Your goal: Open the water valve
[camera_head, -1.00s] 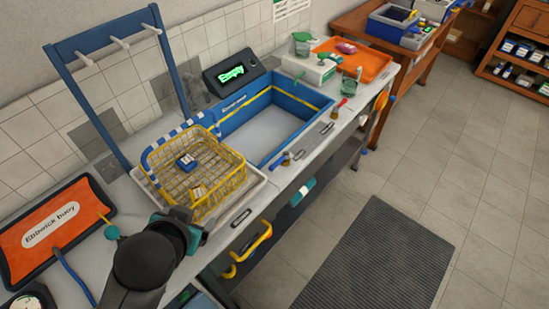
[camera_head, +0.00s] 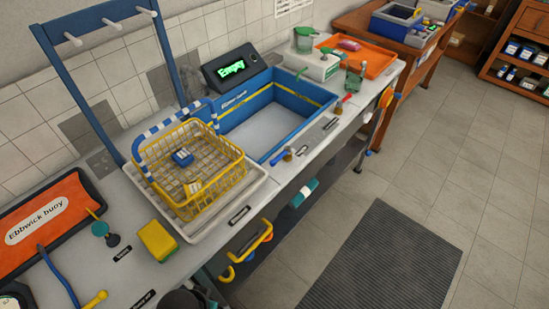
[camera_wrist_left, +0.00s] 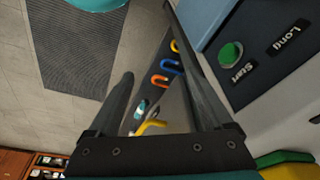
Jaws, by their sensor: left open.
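My left gripper (camera_wrist_left: 150,45) shows in the left wrist view with its two dark fingers apart and nothing between them. In the head view only a dark part of my left arm shows at the bottom edge. No handle is plainly labelled as the water valve. Small handled fittings stand on the bench's front edge beside the blue basin (camera_head: 300,95): one with a blue handle (camera_head: 287,154) and one with a red handle (camera_head: 344,101). The basin's display (camera_head: 232,69) reads "Empty". My right gripper is not in view.
A yellow wire basket (camera_head: 215,195) stands in a white tray. A yellow-green sponge (camera_head: 157,241), a green-knobbed lever (camera_head: 101,229) and the orange "Ebbwick buoy" panel (camera_head: 45,222) are at left. A green Start button (camera_wrist_left: 231,53) is right of my gripper.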

